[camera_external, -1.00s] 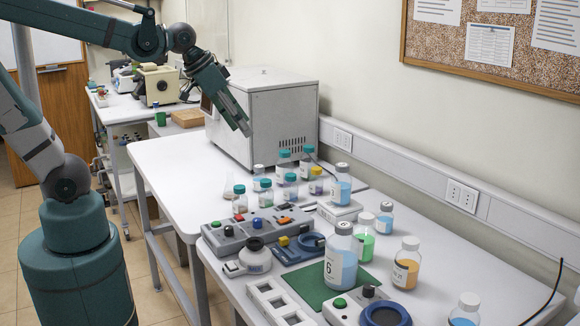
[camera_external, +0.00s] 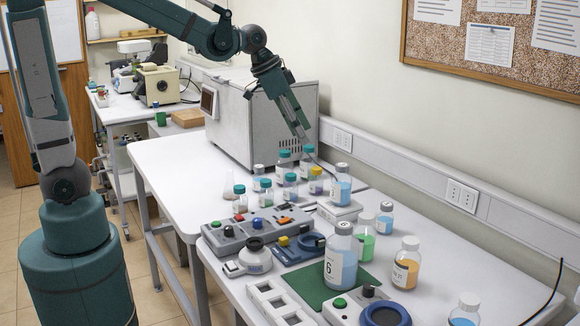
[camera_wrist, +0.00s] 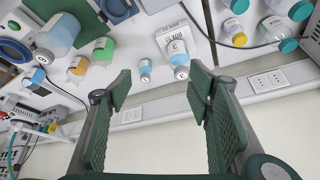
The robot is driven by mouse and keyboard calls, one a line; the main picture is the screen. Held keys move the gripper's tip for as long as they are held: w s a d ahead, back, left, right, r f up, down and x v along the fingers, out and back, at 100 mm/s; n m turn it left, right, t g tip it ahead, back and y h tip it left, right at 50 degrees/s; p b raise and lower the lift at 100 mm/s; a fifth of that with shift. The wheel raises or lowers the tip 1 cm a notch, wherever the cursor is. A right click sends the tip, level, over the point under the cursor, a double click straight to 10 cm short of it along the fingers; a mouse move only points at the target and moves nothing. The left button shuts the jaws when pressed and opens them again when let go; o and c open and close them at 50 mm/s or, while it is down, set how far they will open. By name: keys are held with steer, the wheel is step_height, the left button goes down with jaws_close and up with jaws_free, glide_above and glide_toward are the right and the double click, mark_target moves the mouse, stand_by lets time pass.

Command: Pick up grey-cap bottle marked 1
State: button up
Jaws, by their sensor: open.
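Several grey-cap bottles stand on the near table; I cannot make out a 1 on any of them. One with blue liquid (camera_external: 341,185) stands upright on a white device; in the wrist view a blue bottle (camera_wrist: 178,50) shows beyond the gap between my fingers. A big one (camera_external: 341,256) is marked 6. A small blue one (camera_external: 385,218), a green one (camera_external: 363,242), an orange one (camera_external: 406,263) and another blue one (camera_external: 464,312) stand around it. My gripper (camera_external: 303,130) is open and empty, pointing down above the bottles near the wall; its fingers (camera_wrist: 160,88) frame empty space.
Teal-cap bottles (camera_external: 284,160) and a yellow-cap bottle (camera_external: 316,181) crowd left of the white device (camera_external: 335,213). A large grey machine (camera_external: 245,120) stands behind them. A wall rail with sockets (camera_external: 461,196) runs along the back. Control boxes (camera_external: 240,230) fill the front left.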

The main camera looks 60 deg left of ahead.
mark_target(386, 204)
steer(key=w+d+f+m, duration=0.1)
steer(key=w+d+f, duration=0.4)
steer(key=w+f, duration=0.2)
steer(key=w+d+f+m+g+h, duration=0.1)
steer(key=w+d+f+m, duration=0.1)
steer(key=w+d+f, duration=0.3)
steer(key=w+d+f+m+g, duration=0.1)
steer(key=w+d+f+m, duration=0.1)
steer(key=w+d+f, duration=0.3)
steer(key=shift+w+f+h, duration=0.4)
steer(key=shift+w+f, duration=1.5)
steer(key=shift+w, duration=0.2)
steer(key=shift+w+d+f+m, duration=0.15)
steer(key=shift+d+f+m, duration=0.15)
steer(key=shift+f, duration=0.15)
steer(key=shift+x, duration=1.3)
steer(key=shift+f, duration=0.1)
steer(key=shift+x, duration=2.5)
steer(key=shift+c, duration=0.2)
